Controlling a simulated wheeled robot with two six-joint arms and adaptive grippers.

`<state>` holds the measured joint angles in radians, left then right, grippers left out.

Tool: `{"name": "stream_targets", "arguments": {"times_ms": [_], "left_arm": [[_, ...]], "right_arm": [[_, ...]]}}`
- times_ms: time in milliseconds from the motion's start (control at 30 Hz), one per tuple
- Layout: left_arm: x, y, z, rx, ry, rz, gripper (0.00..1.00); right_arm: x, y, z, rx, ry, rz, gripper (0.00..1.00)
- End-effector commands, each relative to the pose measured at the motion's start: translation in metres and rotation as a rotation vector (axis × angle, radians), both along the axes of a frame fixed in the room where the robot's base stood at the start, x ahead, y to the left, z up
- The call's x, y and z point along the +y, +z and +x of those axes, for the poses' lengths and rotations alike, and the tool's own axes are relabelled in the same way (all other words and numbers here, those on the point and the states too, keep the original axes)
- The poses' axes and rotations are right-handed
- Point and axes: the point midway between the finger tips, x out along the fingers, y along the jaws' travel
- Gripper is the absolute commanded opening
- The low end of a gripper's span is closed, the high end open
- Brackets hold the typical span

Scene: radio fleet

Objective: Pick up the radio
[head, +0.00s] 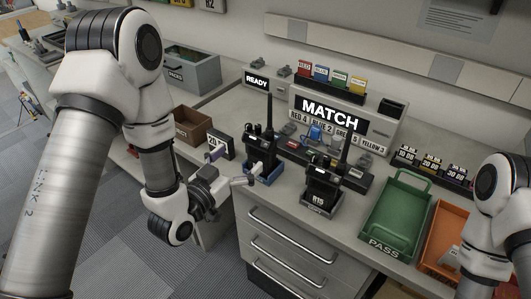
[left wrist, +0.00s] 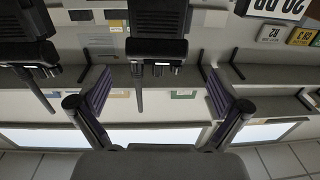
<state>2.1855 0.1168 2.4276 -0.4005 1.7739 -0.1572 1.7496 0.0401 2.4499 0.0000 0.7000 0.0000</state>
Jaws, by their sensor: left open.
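A black radio (head: 262,147) with a tall antenna stands upright in a blue-based cradle on the bench. A second black radio (head: 322,186), labelled R15, stands in a dark cradle to its right. My left gripper (head: 232,181) is open just in front of and left of the blue-based cradle, apart from the radio. In the left wrist view, which is upside down, a radio (left wrist: 158,28) hangs into view ahead, between the two spread fingers of the gripper (left wrist: 160,100). Another radio (left wrist: 24,25) is at the left. My right arm is at the right edge; its jaws are not clear.
A green PASS tray (head: 398,215) and an orange tray (head: 447,226) stand on the right. A MATCH display (head: 330,115) is behind the radios. A small number sign (head: 221,143) and a brown bin (head: 190,126) are left. Drawers (head: 290,245) lie below the bench edge.

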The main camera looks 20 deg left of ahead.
Motion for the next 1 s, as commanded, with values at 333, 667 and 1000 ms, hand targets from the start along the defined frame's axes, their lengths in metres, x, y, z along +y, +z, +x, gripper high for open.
{"name": "stream_targets", "arguments": {"times_ms": [333, 667, 1000], "left_arm": [[-0.021, 0.007, 0.048, -0.002, -0.003, 0.004, 1.00], [-0.026, 0.003, 0.070, 0.002, 0.001, 0.000, 1.00], [-0.026, 0.004, 0.070, 0.000, 0.000, 0.000, 0.28]], "right_arm": [[0.000, 0.017, 0.000, -0.001, 0.000, 0.000, 0.33], [0.000, 0.018, 0.000, 0.000, 0.000, 0.000, 0.33], [0.000, 0.018, 0.000, 0.000, 0.000, 0.000, 0.33]]}}
